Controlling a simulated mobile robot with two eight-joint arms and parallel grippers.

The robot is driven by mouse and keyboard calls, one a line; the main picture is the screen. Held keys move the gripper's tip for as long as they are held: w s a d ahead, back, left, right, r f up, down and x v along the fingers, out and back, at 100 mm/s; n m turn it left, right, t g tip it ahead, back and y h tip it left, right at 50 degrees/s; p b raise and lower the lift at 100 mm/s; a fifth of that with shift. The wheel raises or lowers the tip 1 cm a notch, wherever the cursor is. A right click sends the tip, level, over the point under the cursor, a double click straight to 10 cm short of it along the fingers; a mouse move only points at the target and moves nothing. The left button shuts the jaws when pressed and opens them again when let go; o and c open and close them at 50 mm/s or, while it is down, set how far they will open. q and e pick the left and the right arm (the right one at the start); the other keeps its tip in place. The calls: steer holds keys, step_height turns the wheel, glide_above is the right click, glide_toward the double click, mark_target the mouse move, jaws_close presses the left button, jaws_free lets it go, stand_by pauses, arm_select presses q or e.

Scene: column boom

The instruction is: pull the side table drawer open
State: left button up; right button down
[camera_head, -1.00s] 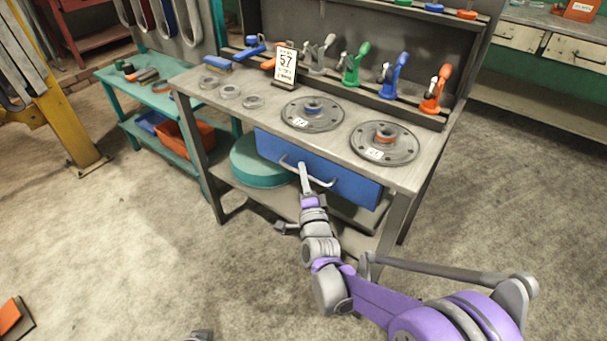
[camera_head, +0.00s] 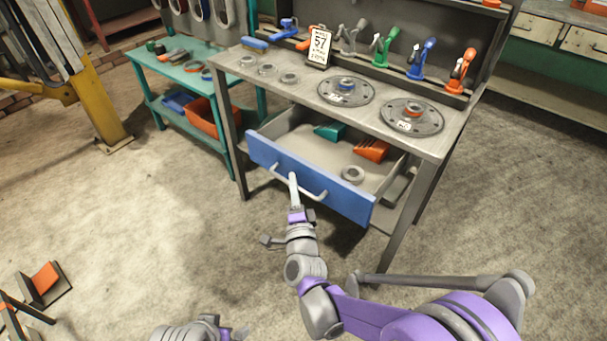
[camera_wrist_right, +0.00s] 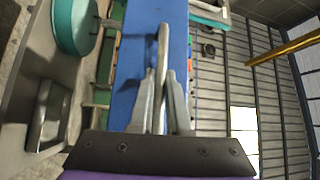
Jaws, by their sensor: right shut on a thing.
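The side table drawer (camera_head: 345,199) has a blue front and stands pulled out from under the grey workbench top, with its inside showing. Its bar handle (camera_head: 313,193) runs along the front. In the right wrist view the two fingers (camera_wrist_right: 162,98) close on the handle bar (camera_wrist_right: 163,45), with the blue front (camera_wrist_right: 130,70) behind. Part of my left gripper (camera_head: 232,333) shows at the bottom edge of the head view, too cut off to read its jaws.
Inside the drawer lie a teal piece (camera_head: 330,131), an orange piece (camera_head: 371,150) and a grey ring (camera_head: 353,174). The grey workbench (camera_head: 280,101) carries flanged discs and clamps. A teal shelf table (camera_head: 176,72) stands left.

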steer(key=shift+s+a, duration=0.55)
steer(key=shift+s, duration=0.2)
steer(key=shift+s+a, duration=0.5)
steer(key=shift+s, duration=0.2)
steer(key=c, duration=0.9)
jaws_free()
steer(key=v, duration=1)
steer(key=shift+s+p, duration=0.35)
steer(key=shift+s, duration=0.1)
steer(key=shift+d, duration=0.1)
